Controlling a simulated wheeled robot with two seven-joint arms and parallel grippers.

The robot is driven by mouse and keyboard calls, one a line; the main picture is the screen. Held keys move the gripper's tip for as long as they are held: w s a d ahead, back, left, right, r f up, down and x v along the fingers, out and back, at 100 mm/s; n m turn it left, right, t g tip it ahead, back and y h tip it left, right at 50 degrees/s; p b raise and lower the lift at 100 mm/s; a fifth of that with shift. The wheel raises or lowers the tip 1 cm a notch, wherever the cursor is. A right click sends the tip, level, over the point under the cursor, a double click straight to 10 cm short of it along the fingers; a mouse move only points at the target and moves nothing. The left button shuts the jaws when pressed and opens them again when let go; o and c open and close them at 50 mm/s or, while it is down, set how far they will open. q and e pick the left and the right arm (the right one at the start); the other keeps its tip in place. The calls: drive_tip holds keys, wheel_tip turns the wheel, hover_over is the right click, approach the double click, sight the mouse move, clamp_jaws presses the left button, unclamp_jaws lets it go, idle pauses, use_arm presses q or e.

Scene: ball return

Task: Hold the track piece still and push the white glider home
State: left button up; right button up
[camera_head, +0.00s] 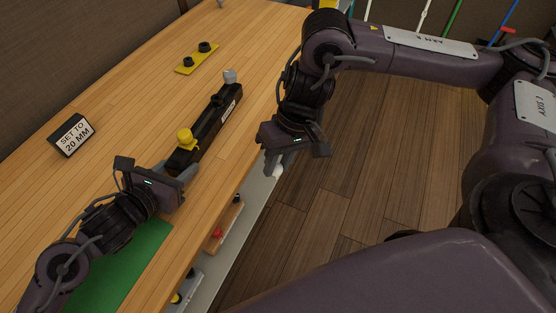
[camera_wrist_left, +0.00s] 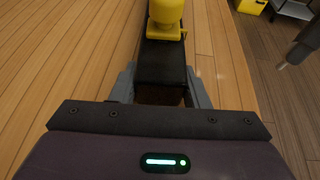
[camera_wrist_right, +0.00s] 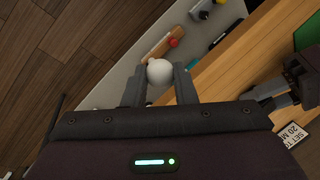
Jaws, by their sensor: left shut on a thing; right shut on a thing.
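The long black track piece (camera_head: 213,122) lies on the wooden bench, with a yellow glider (camera_head: 186,138) near its close end and a pale grey-white knob (camera_head: 230,76) at its far end. My left gripper (camera_head: 177,170) is shut on the near end of the track; in the left wrist view its fingers (camera_wrist_left: 160,88) sit either side of the black body (camera_wrist_left: 163,65), just short of the yellow glider (camera_wrist_left: 166,14). My right gripper (camera_head: 274,162) is shut on a white ball (camera_wrist_right: 159,72), held beyond the bench's right edge. The ball is mostly hidden in the head view.
A sign (camera_head: 72,135) reading "SET TO 20 MM" stands at the left. A yellow plate (camera_head: 197,58) with two black knobs lies at the back. A green mat (camera_head: 120,265) is under my left arm. A grey shelf (camera_head: 223,262) below the edge holds a wooden piece with a red knob (camera_head: 217,233).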

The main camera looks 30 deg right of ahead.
drive_tip(key=shift+w, duration=0.1)
drive_tip(key=w+r, duration=0.2)
drive_tip(key=w, duration=0.2)
drive_tip(key=w+a+r+m, duration=0.1)
drive_tip(key=w, duration=0.3)
drive_tip(key=w+a+r+m, duration=0.1)
drive_tip(key=w+r, duration=0.1)
drive_tip(key=w, duration=0.2)
drive_tip(key=shift+w+r+t, duration=0.3)
drive_tip(key=shift+r+t, duration=0.05)
drive_tip(key=shift+t, duration=0.05)
drive_tip(key=w+a+r+m, duration=0.1)
drive_tip(key=w+r+m, duration=0.1)
drive_tip(key=w+r, duration=0.6)
drive_tip(key=shift+w+a+t, duration=0.25)
drive_tip(key=shift+a+t, duration=0.05)
drive_tip(key=shift+w+r, duration=0.3)
drive_tip(key=shift+r, duration=0.25)
drive_tip(key=shift+c, duration=0.2)
drive_tip(key=shift+f, duration=3.2)
drive_tip(key=shift+f, duration=0.1)
drive_tip(key=shift+f, duration=0.5)
drive_tip(key=shift+f, duration=0.15)
